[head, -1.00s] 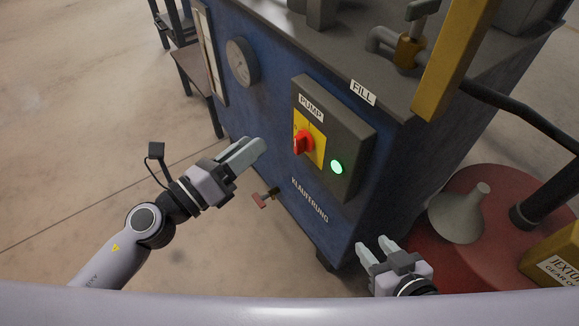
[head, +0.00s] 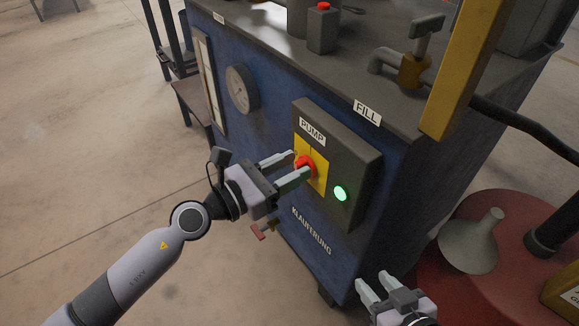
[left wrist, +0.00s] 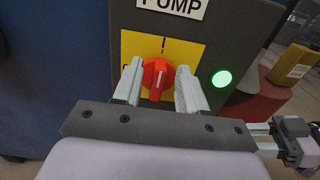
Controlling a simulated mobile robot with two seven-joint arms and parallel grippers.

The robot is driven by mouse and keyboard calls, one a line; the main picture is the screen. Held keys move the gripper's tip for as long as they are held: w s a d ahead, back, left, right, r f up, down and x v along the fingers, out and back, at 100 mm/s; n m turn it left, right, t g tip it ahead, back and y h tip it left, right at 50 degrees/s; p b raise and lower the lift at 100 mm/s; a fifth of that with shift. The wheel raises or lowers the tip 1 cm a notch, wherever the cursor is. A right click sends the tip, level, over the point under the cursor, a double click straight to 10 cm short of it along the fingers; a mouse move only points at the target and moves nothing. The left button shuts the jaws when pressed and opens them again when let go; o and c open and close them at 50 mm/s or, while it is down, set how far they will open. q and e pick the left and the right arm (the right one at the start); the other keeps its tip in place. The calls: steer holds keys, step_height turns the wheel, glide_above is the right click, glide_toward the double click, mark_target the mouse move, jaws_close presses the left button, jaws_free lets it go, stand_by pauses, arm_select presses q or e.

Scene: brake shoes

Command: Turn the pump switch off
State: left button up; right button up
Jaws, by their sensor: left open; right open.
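The red pump switch (head: 306,163) sits on a yellow plate (head: 318,178) on the grey PUMP box, and it also shows in the left wrist view (left wrist: 157,77). One finger partly covers the plate in the head view. My right gripper (head: 375,282) is open and empty, low in front of the blue cabinet.
The blue cabinet (head: 270,135) carries a gauge (head: 241,87) left of the box and a small red-handled valve (head: 259,232) below. A tap (head: 412,66) and a yellow post (head: 459,70) stand at the upper right. A red drum with a funnel (head: 470,245) stands right.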

arm_select(q)
jaws_close()
